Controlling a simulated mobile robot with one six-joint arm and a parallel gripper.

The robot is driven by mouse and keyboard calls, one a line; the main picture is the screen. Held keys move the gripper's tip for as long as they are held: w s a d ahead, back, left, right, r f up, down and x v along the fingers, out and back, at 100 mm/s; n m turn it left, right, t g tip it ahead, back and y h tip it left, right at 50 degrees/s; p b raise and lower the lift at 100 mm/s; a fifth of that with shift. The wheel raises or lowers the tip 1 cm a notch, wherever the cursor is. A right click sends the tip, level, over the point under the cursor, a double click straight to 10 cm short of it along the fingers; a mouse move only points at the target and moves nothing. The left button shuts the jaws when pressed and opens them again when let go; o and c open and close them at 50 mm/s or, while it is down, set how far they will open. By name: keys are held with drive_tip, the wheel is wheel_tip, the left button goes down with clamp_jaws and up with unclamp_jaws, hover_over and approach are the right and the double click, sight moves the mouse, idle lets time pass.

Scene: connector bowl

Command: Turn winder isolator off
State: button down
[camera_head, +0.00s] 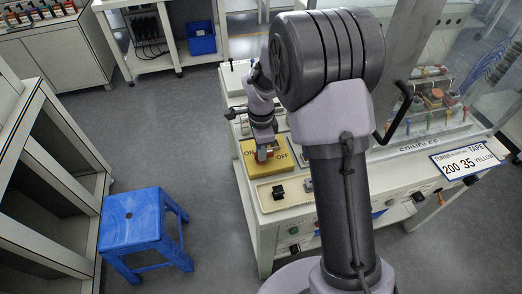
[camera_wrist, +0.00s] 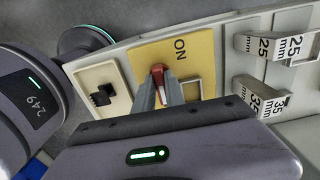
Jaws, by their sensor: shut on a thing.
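The winder isolator is a yellow plate (camera_head: 284,163) marked ON and OFF, on the left part of the machine's white top. In the wrist view its yellow face (camera_wrist: 197,55) shows the word ON, while OFF is not visible. A red handle (camera_wrist: 157,69) stands out from the plate. My gripper (camera_wrist: 159,82) is over the plate with its two grey fingers on either side of the handle, shut on it. In the head view my gripper (camera_head: 264,147) comes down onto the plate from above and hides most of the handle. The handle's exact angle is hard to tell.
A cream panel with a black switch (camera_head: 278,191) lies just in front of the yellow plate. Blocks marked 25 mm (camera_wrist: 265,43) and 35 mm (camera_wrist: 262,95) stand beside it. A blue stool (camera_head: 131,217) is on the floor at left. A label sign (camera_head: 467,160) is at right.

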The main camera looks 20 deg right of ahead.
idle(0.3)
drive_tip(key=c, duration=1.4)
unclamp_jaws()
drive_tip(key=shift+r, duration=0.1)
wheel_tip(320, 180, up, 17)
drive_tip(key=p, duration=0.6)
drive_tip(key=shift+r+p, duration=0.15)
drive_tip(key=shift+p, duration=0.15)
